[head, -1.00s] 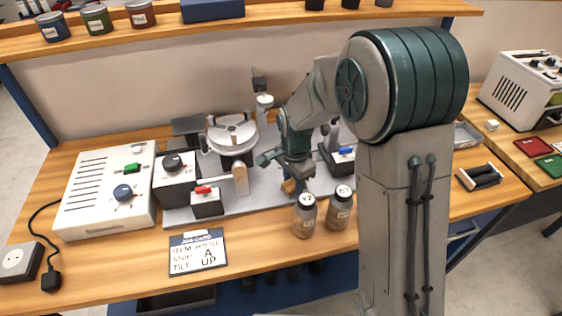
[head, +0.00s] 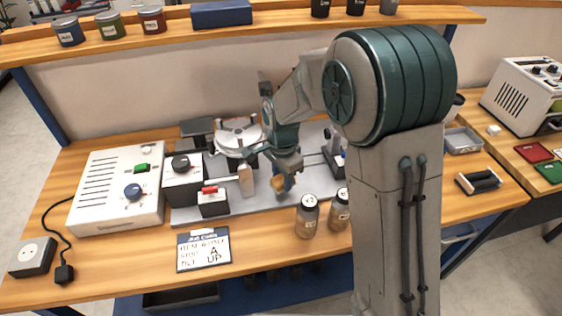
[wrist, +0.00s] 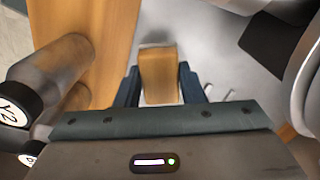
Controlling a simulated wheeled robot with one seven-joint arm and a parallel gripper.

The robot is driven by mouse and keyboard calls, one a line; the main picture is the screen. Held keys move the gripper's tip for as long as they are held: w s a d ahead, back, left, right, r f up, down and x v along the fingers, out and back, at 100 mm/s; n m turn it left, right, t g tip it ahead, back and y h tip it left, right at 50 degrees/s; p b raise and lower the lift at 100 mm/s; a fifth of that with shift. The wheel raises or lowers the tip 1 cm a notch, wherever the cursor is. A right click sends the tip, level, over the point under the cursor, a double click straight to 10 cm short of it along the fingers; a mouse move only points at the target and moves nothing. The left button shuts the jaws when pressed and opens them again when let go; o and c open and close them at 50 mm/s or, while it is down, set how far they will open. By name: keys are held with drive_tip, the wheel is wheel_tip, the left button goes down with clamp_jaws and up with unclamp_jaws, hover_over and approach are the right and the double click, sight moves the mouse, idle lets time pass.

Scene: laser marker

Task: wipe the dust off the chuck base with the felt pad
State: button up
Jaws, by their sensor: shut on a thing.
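My gripper (head: 281,186) is shut on a tan block, which I take to be the felt pad (wrist: 159,75). In the wrist view the block sits between the two dark blue fingers, with a pale edge at its far end. In the head view the tan block (head: 277,186) shows small at the fingertips, low over the grey plate; I cannot tell whether it touches. The round metal chuck (head: 238,133) stands left of and behind my gripper. Its base is partly hidden by the parts in front, and I cannot make out dust on it.
Two bottles (head: 307,216) (head: 340,212) stand close in front of my gripper. A beige upright piece (head: 246,180) and a red-switch box (head: 213,202) stand to its left. The grey plate (head: 262,203) is bare in front of the beige piece.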

drive_tip(key=shift+r+p, duration=1.2)
drive_tip(key=shift+r, duration=0.9)
